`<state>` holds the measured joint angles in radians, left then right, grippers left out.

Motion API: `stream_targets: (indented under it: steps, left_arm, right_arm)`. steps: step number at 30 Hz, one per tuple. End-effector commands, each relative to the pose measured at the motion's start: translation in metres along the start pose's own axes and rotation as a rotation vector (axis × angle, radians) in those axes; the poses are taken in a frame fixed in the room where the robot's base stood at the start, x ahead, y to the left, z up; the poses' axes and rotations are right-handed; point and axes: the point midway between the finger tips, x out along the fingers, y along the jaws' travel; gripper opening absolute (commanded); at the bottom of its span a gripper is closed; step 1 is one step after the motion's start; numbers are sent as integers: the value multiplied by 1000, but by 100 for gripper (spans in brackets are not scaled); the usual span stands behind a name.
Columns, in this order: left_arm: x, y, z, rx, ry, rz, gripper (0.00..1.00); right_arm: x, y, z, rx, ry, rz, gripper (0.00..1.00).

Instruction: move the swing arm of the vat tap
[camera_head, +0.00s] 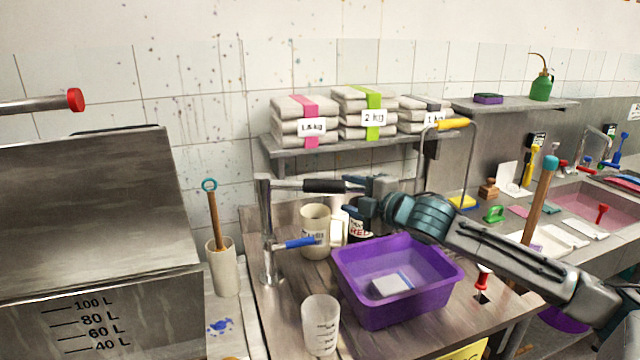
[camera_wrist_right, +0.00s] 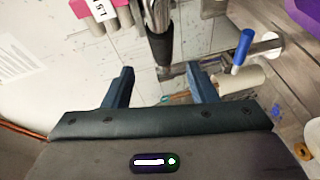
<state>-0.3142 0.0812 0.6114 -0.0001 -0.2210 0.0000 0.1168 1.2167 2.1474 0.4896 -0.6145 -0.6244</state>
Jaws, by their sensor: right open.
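The vat tap is a steel column (camera_head: 266,235) standing on the wooden-topped counter. Its swing arm has a black grip (camera_head: 325,186) and extends right from near the column's top. A blue lever (camera_head: 298,242) sticks out lower on the column. My right gripper (camera_head: 352,195) is open beside the swing arm's outer part. In the right wrist view, the black grip (camera_wrist_right: 161,46) lies ahead of the gap between the open fingers (camera_wrist_right: 160,71); contact cannot be told. The blue lever (camera_wrist_right: 243,47) shows to the right there. My left gripper is not in view.
A purple basin (camera_head: 378,300) sits below my right arm, holding a pale block. A beige mug (camera_head: 315,232) and a dark jar stand behind it. A clear beaker (camera_head: 320,325) is in front. A shelf (camera_head: 350,146) with stacked bags is above. The large steel vat (camera_head: 90,210) fills the left.

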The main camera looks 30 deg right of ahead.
Motion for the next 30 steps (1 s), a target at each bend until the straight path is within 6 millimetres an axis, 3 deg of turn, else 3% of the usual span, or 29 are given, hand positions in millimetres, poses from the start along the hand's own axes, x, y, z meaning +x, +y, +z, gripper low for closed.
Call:
stream_targets:
  steps: [5, 13, 30]
  left_arm:
    - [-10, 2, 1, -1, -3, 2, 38]
    - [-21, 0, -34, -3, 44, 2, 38]
    - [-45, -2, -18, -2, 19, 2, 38]
  right_arm:
    - [10, 2, -1, 7, 2, 1, 52]
    - [29, 1, -3, 7, 7, -2, 52]
    - [87, 1, -5, 4, 9, -4, 52]
